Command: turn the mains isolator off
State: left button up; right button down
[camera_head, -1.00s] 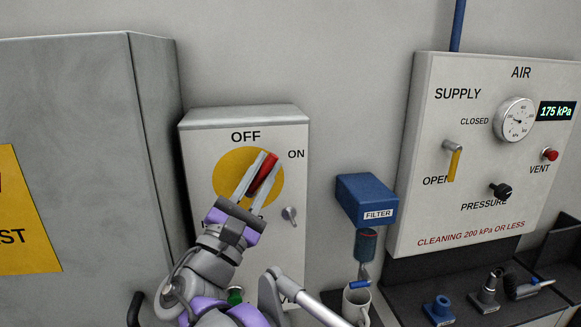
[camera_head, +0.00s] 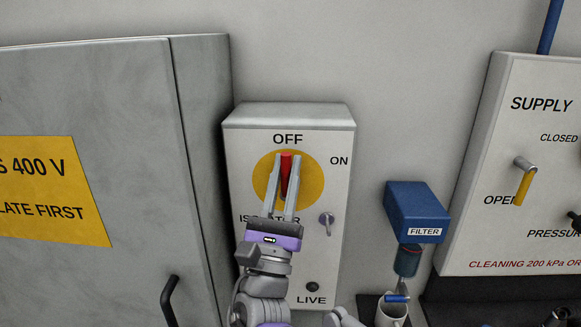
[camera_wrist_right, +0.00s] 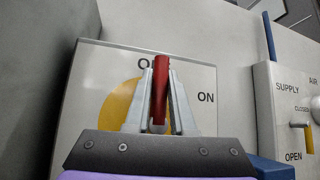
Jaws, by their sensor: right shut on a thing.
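The mains isolator is a light grey box (camera_head: 335,250) on the wall, with a yellow disc (camera_head: 313,185) and a red handle (camera_head: 286,163). The handle stands upright and points at the OFF label. My right gripper (camera_head: 286,172) comes from below, with one finger on each side of the red handle, and is shut on it. The right wrist view shows the red handle (camera_wrist_right: 160,92) between the two fingers, with ON to its right. The LIVE lamp (camera_head: 312,287) at the bottom of the box looks dark. My left gripper is not in view.
A large grey cabinet (camera_head: 110,270) with a yellow sign stands at the left. A small key-like knob (camera_head: 327,220) is on the box.

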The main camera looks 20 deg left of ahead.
jog(key=shift+y, duration=0.3)
jog(key=c, duration=0.8)
grip_release()
jog(key=shift+o, duration=0.2)
